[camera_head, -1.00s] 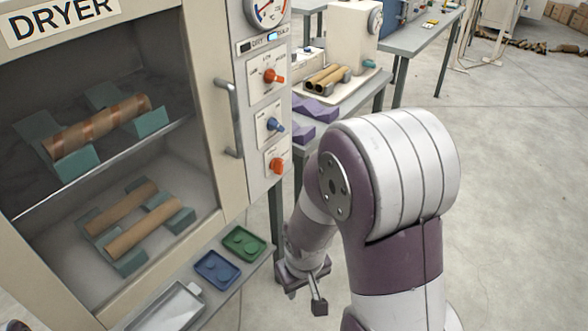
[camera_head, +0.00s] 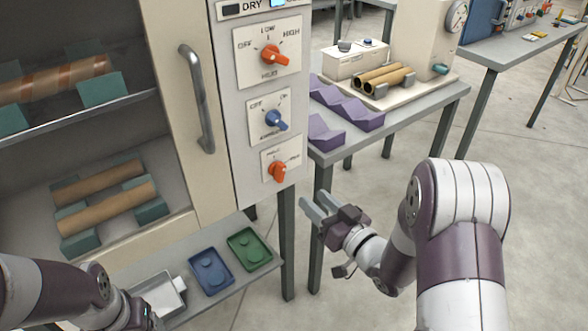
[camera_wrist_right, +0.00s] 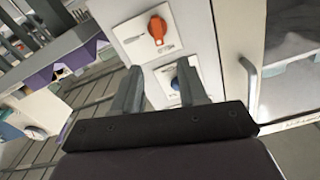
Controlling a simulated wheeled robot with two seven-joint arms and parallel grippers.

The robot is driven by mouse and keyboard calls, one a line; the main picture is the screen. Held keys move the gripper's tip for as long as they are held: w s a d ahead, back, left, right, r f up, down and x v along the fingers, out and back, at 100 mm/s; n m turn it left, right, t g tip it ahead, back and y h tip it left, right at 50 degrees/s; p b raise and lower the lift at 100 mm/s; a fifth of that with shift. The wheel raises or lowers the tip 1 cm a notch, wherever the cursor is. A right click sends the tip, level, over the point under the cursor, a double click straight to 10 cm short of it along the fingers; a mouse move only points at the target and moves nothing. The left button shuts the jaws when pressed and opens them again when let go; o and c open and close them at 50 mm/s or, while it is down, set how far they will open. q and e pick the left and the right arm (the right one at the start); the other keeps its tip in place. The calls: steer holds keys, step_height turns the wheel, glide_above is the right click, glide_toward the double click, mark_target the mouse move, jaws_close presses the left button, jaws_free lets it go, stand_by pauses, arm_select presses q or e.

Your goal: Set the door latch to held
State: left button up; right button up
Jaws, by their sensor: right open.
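The lowest orange knob (camera_head: 278,170) on the dryer's front panel appears to be the door latch; its small labels are too blurred to read surely. In the right wrist view an orange knob (camera_wrist_right: 157,29) shows beyond the fingers, on a white plate. My right gripper (camera_head: 312,206) is open and empty, below and to the right of the latch knob, apart from it. It also shows in the right wrist view (camera_wrist_right: 160,92). My left arm comes in at the bottom left; its gripper (camera_head: 146,316) is partly cut off and its fingers are unclear.
Above the latch are a blue knob (camera_head: 276,121) and an orange heat knob (camera_head: 274,58). The door handle (camera_head: 197,98) stands out left of the panel. A shelf below holds a blue tray (camera_head: 211,270) and a green tray (camera_head: 250,248). A side table (camera_head: 405,108) stands behind right.

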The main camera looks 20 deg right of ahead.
mark_target(283, 171)
steer(key=b+x, duration=0.1)
steer(key=x, duration=1.1)
steer(key=shift+w+f, duration=0.15)
jaws_close()
